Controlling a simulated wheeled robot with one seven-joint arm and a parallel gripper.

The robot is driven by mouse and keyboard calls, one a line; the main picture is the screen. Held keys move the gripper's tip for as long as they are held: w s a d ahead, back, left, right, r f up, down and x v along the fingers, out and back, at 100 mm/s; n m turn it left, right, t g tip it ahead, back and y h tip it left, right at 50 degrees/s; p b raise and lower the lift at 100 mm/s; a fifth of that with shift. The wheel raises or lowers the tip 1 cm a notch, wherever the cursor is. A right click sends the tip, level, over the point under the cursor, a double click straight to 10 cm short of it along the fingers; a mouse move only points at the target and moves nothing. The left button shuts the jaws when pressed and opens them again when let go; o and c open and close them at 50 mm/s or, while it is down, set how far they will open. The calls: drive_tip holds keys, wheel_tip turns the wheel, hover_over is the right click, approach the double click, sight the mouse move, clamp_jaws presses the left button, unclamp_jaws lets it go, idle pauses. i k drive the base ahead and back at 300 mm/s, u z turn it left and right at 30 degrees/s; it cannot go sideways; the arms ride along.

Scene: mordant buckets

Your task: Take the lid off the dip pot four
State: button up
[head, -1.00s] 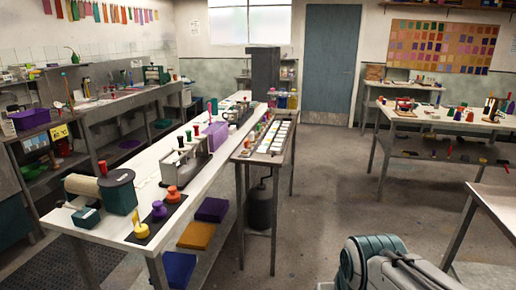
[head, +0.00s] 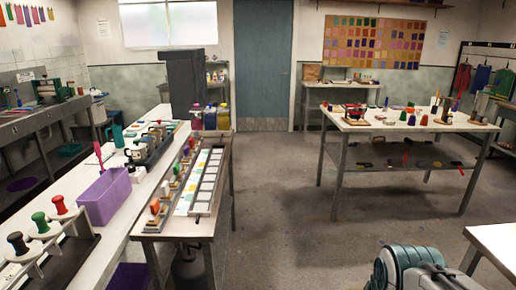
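I cannot pick out dip pot four or its lid for sure. A narrow side table (head: 160,226) beside the long bench carries a tray of white squares (head: 205,172) and a row of small coloured knobs along its left side. On the long bench, a dark rack holds several small white and dark vessels (head: 153,137), too small to tell numbers or lids. At the near left, a stand holds black, green and red knobbed handles (head: 38,219). Part of my arm shows at the bottom right; my gripper is not in view.
A purple bin (head: 106,196) stands on the long bench. A grey column (head: 186,84) rises at its far end. Another worktable (head: 410,122) stands at the right, and a pale table corner (head: 497,243) is at the lower right. The floor (head: 290,220) between is open.

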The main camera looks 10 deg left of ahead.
sight(137, 146)
drive_tip(key=z, duration=0.1)
drive_tip(key=i, duration=1.6)
drive_tip(key=u, duration=0.5)
drive_tip(key=i, duration=1.6)
drive_tip(key=u, duration=1.35)
drive_tip(key=i, duration=1.05)
drive_tip(key=u, duration=0.45)
